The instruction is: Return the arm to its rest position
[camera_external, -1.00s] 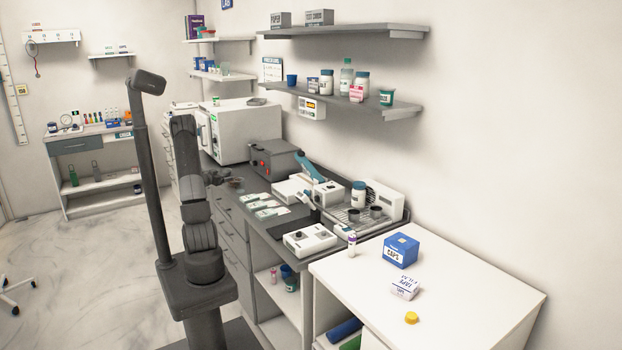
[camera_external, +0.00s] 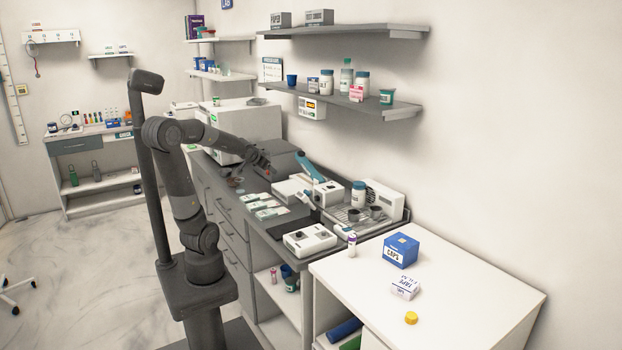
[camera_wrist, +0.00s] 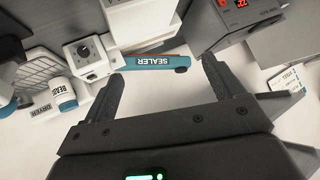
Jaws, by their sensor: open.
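My arm is raised over the grey counter (camera_external: 265,222), bent at the elbow, with its forearm reaching right. My gripper (camera_external: 262,168) is in front of the dark grey box, small and dark against it in the external view. In the wrist view my gripper (camera_wrist: 165,90) has its two dark fingers spread wide apart, with nothing between them but pale surface. The sealer's blue handle (camera_wrist: 152,62) lies just beyond the fingertips in that view. I cannot tell the exact height of my gripper above the counter.
The dark grey box (camera_wrist: 238,18) with a red display is close to my gripper. A white sterilizer-like cabinet (camera_external: 255,120) stands behind the forearm. A white-capped-blue bottle (camera_wrist: 60,92) stands left in the wrist view. Shelves (camera_external: 340,100) hang above.

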